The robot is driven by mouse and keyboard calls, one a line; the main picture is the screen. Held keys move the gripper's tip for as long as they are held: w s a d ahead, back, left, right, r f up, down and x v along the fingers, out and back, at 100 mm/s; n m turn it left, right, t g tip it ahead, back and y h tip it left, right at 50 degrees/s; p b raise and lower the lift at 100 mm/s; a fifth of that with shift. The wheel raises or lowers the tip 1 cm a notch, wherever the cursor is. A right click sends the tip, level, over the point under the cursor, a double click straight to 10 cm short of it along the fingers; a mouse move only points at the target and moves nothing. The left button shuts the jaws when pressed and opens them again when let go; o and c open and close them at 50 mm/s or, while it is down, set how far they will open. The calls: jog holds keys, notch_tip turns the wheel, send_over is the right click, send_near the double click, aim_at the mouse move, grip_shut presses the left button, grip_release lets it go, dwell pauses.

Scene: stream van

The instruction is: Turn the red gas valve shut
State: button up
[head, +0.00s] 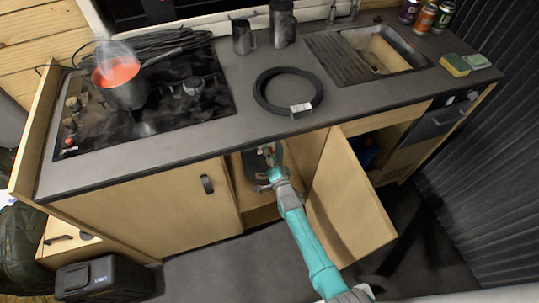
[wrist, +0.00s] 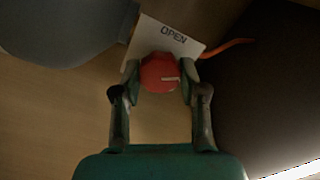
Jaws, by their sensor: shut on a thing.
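The red gas valve (wrist: 160,73) is a round red knob with a short pale mark on its face, lying roughly crosswise in the wrist view. A white card (wrist: 169,39) reading "OPEN" sits just behind it, partly covered by the knob. My gripper (wrist: 158,76) has one finger on each side of the knob and is shut on it. In the head view my gripper (head: 269,163) reaches into the open cupboard under the counter, where the valve is too small to make out clearly.
The open cupboard door (head: 348,210) stands to the right of my arm. A closed door (head: 150,203) is to the left. The counter (head: 215,135) overhangs the opening. In the wrist view, a grey rounded body (wrist: 65,30) and an orange hose (wrist: 228,46) lie near the valve.

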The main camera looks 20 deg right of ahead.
jog(key=m, duration=0.5)
jog(key=shift+m, duration=0.3)
dwell(0.4)
jog(key=o, duration=1.1)
jog(key=shift+o, duration=0.2)
jog(key=s, duration=1.2)
